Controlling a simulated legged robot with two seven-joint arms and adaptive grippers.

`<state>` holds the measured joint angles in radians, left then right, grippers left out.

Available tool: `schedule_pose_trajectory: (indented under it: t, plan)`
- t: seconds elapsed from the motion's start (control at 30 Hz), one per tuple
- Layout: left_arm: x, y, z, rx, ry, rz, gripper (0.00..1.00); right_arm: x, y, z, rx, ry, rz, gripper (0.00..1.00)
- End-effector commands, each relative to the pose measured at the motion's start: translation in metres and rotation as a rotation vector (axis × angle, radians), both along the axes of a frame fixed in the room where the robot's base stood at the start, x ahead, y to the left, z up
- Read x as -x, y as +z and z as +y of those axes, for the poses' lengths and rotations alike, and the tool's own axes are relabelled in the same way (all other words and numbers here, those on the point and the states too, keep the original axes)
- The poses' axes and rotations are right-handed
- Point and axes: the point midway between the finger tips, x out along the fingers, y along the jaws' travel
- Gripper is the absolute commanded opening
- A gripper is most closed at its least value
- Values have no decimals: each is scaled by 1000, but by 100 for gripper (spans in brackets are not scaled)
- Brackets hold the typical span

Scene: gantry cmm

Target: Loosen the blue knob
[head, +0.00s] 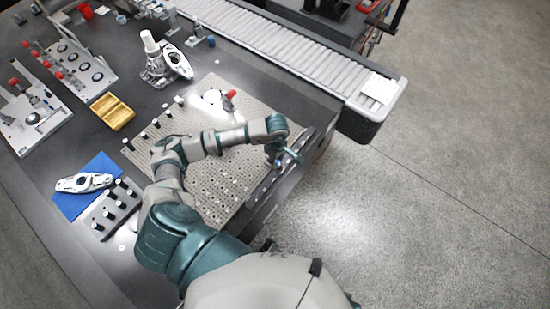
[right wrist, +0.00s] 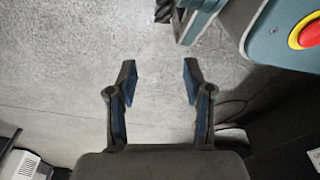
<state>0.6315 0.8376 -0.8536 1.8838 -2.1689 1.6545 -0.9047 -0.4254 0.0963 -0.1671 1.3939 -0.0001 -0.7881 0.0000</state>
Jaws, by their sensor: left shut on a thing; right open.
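My left gripper (head: 282,157) is at the right edge of the perforated plate in the head view, above a dark rail. It is shut on a small blue part, which looks like the blue knob (head: 278,162). The fingers hide most of the knob, so I cannot tell how it is turned. My right gripper (right wrist: 158,82) shows in the right wrist view, open and empty, with grey floor behind it. It is not visible in the head view.
The perforated plate (head: 215,190) lies on a dark table with several black posts along its left edge. A yellow tray (head: 112,111), a blue mat (head: 75,203) and fixtures stand to the left. A roller conveyor (head: 270,42) runs behind. A red button (right wrist: 309,33) shows in the right wrist view.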

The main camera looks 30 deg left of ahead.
Motion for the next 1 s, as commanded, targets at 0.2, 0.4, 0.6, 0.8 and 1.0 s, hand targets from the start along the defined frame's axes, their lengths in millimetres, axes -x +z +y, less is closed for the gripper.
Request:
schedule_pose_trajectory:
  t: [0.2, 0.4, 0.6, 0.8, 1.0]
  plan:
    - [0, 0, -4, 10, -7, -1, 51, -1, -1, 0, 0, 0, -2, 51]
    - [0, -1, 0, 10, -5, -1, 51, -9, 1, 1, -2, 0, -15, 51]
    - [-1, 19, 1, 9, -5, -4, 51, -8, 1, 1, -2, 0, -15, 51]
    - [-1, 65, -1, 9, -8, -6, 51, -7, 1, 0, -1, 0, -13, 51]
    - [-2, 103, -4, 7, -8, -3, 51, -6, 0, -1, -2, 0, -12, 51]
